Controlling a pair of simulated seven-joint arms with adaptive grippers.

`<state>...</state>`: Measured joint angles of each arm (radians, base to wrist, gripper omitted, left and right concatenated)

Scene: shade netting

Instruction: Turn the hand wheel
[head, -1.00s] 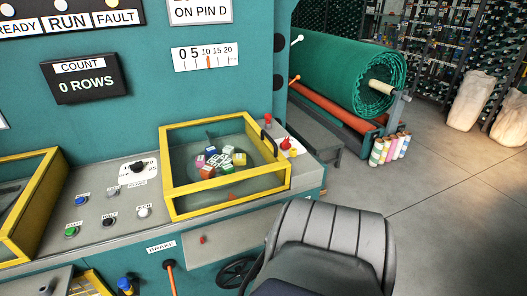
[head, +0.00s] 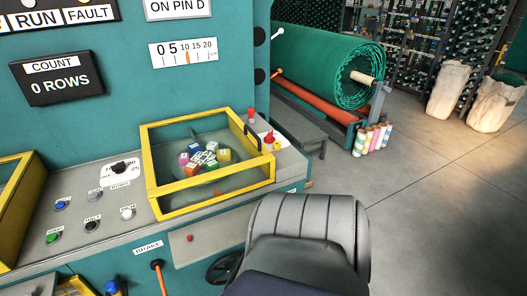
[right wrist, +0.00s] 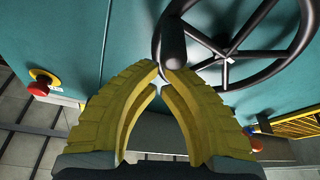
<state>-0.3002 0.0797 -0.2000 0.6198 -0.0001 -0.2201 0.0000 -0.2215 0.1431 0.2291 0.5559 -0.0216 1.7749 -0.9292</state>
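My right gripper (right wrist: 161,70) has yellow ridged fingers whose tips lean close together right at the lower end of the handle. I cannot tell whether they pinch it or sit just in front of it. My left gripper is in neither view.
An orange-stemmed brake lever (head: 161,280) is left of the wheel. A red stop button (right wrist: 38,88) shows in the wrist view. Open floor lies right.

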